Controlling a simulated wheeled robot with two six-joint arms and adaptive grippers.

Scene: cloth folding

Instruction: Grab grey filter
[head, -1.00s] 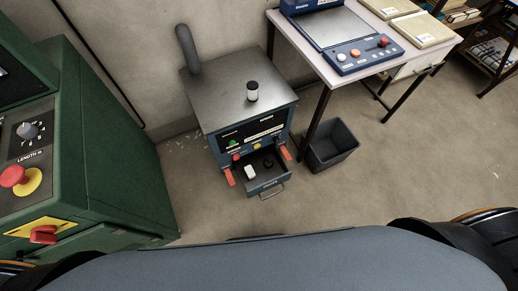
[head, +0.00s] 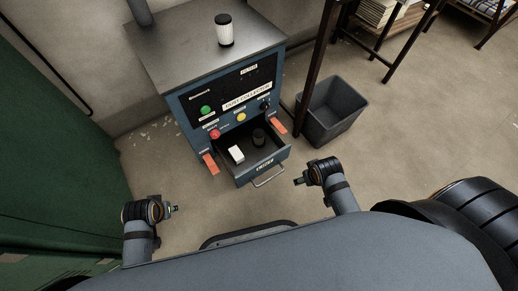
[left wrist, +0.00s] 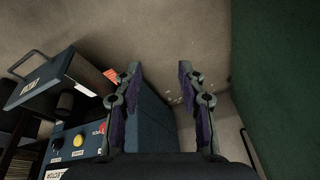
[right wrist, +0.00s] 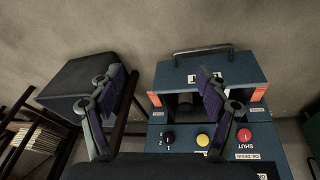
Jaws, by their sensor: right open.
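A white pleated filter (head: 224,30) with dark end caps stands upright on top of the blue machine. A small dark grey or black cylinder (head: 259,137) stands in the machine's open drawer (head: 245,177), beside a small white block (head: 236,154). I cannot tell for sure which is the grey filter. My left gripper (head: 174,208) is left of and in front of the drawer; its fingers are apart and empty in the left wrist view (left wrist: 160,68). My right gripper (head: 299,181) is just right of the drawer handle; its fingers are open and empty in the right wrist view (right wrist: 158,72).
The blue machine (head: 190,100) has buttons and orange tabs (head: 210,163) on its front. A dark bin (head: 331,108) stands to its right, near a table leg (head: 317,65). A green cabinet (head: 60,160) is close on the left.

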